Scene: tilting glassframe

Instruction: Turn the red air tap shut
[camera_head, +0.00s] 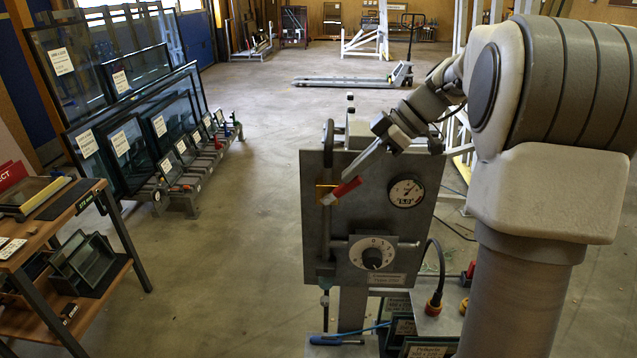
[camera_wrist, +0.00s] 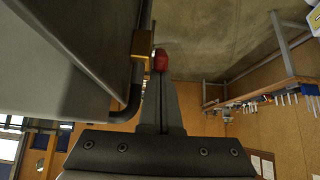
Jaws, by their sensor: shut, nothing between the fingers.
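The red air tap lever (camera_head: 346,188) sticks out to the right and slightly up from a brass valve body (camera_head: 323,193) on the vertical pipe at the left of the grey panel. My gripper (camera_head: 350,175) reaches down from the upper right, its shut, empty fingertips just at the lever's upper side. In the wrist view the lever's red end (camera_wrist: 160,60) shows right beyond my fingertips (camera_wrist: 159,80), next to the brass body (camera_wrist: 143,43). I cannot tell whether the fingers touch the lever.
The panel carries a round gauge (camera_head: 406,191) and a numbered dial (camera_head: 373,256) near my arm. A pipe (camera_head: 327,150) runs up its left edge. A glass rack (camera_head: 120,120) and wooden shelf (camera_head: 50,222) stand left. The floor between (camera_head: 240,230) is clear.

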